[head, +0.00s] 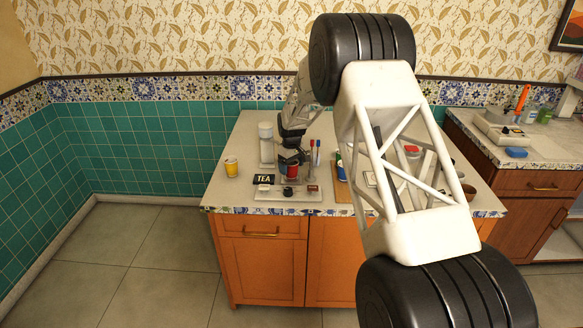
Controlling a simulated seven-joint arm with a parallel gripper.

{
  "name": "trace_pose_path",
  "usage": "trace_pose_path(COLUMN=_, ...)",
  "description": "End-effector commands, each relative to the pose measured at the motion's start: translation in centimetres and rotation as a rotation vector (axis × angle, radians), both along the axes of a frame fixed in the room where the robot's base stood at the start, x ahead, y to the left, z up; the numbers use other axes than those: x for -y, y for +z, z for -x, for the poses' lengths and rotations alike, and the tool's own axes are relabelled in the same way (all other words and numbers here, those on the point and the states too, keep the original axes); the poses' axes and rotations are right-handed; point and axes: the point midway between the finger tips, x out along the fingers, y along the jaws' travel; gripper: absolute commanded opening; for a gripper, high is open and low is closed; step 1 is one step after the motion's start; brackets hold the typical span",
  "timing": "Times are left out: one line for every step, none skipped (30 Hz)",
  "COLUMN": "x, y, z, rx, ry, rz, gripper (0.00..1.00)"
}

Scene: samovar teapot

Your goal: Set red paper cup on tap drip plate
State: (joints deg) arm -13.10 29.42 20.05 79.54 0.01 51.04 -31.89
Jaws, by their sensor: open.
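A small red cup (291,170) shows near the middle of the counter, directly below my gripper. My gripper (290,157) is dark, points down and is open, with its fingertips at or just above the cup's rim. I cannot tell whether the fingers touch the cup or stand around it. A pale flat tray (314,194) lies at the counter's front edge with small dark items on it. The tap drip plate cannot be made out for certain at this size.
A yellow cup (231,166) stands at the left. A tall white cylinder (266,146) stands behind a black TEA sign (264,179). Thin red and blue sticks (316,152) stand right of the gripper. My arm hides much of the counter's right side. The left back counter is clear.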

Motion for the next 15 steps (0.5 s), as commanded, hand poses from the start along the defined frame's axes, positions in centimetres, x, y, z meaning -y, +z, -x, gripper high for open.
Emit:
trace_pose_path(x=0.0, y=0.5, z=0.0, rx=0.001, ry=0.0, rz=0.0, gripper=0.83)
trace_pose_path(x=0.0, y=0.8, z=0.0, rx=0.001, ry=0.0, rz=0.0, gripper=0.83)
trace_pose_path(x=0.0, y=1.2, z=-0.1, rx=0.002, ry=0.0, rz=-0.001, gripper=0.83)
trace_pose_path(x=0.0, y=1.5, z=-0.1, rx=0.002, ry=0.0, rz=-0.001, gripper=0.83)
trace_pose_path(x=0.0, y=1.9, z=0.0, rx=0.002, ry=0.0, rz=-0.001, gripper=0.83)
trace_pose_path(x=0.0, y=2.5, z=0.0, rx=0.002, ry=0.0, rz=-0.001, gripper=0.83)
trace_pose_path(x=0.0, y=2.9, z=0.0, rx=0.002, ry=0.0, rz=-0.001, gripper=0.83)
trace_pose_path(x=0.0, y=3.4, z=0.0, rx=0.002, ry=0.0, rz=-0.001, gripper=0.83)
trace_pose_path(x=0.0, y=4.1, z=0.0, rx=0.004, ry=0.0, rz=-0.001, gripper=0.83)
trace_pose_path(x=0.0, y=4.5, z=0.0, rx=0.004, ry=0.0, rz=-0.001, gripper=0.83)
trace_pose_path(x=0.0, y=5.0, z=0.0, rx=0.004, ry=0.0, rz=-0.001, gripper=0.83)
trace_pose_path(x=0.0, y=5.7, z=0.0, rx=0.002, ry=0.0, rz=-0.001, gripper=0.83)
trace_pose_path(x=0.0, y=6.1, z=0.0, rx=0.002, ry=0.0, rz=-0.001, gripper=0.83)
trace_pose_path(x=0.0, y=6.6, z=0.0, rx=0.002, ry=0.0, rz=-0.001, gripper=0.83)
trace_pose_path(x=0.0, y=7.3, z=0.0, rx=0.002, ry=0.0, rz=-0.001, gripper=0.83)
